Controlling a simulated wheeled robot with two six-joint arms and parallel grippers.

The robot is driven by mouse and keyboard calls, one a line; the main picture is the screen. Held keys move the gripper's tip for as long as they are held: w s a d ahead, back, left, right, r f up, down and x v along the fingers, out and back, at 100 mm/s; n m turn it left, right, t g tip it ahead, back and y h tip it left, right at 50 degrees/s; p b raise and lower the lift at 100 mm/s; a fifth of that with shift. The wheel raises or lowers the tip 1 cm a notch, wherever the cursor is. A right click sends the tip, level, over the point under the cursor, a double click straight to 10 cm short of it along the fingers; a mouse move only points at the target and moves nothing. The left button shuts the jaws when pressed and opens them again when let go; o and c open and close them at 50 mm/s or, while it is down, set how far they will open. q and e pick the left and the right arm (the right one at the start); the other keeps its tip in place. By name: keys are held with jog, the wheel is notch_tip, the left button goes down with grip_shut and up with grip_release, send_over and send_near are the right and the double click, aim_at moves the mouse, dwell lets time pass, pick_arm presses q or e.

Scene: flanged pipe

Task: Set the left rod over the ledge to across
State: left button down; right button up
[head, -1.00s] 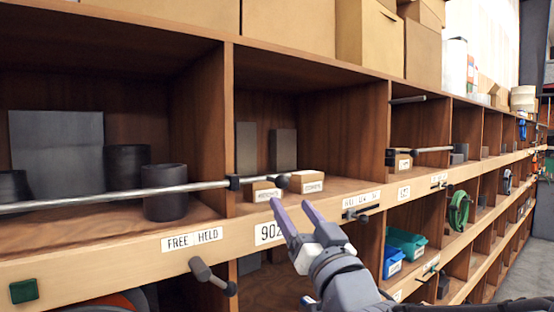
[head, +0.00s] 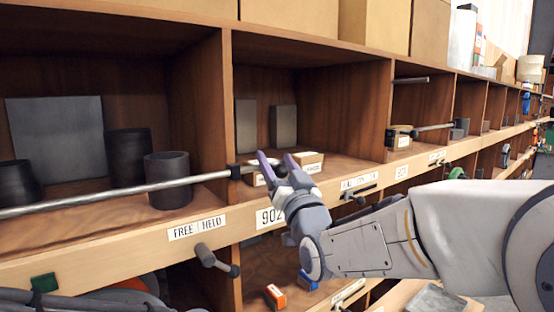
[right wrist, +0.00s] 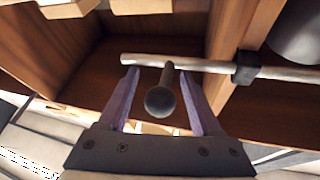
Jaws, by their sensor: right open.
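The left rod (head: 120,192) is a long grey metal bar running level across the front of the left compartment, just above the ledge (head: 120,240). It passes through a black clamp (head: 235,172) at the divider. In the right wrist view the rod (right wrist: 205,66) runs across, and a dark handle with a round knob (right wrist: 160,102) sticks out from it towards the camera. My right gripper (head: 277,160) is open, its two purple fingers (right wrist: 158,75) on either side of the handle. In the head view the fingers mostly hide the knob. My left gripper is not in view.
A FREE HELD label (head: 197,229) is on the ledge, with a short dark lever (head: 215,258) below it. Small boxes (head: 307,162) sit behind my right gripper. Another rod (head: 432,127) is farther right.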

grip_shut()
dwell(1.4)
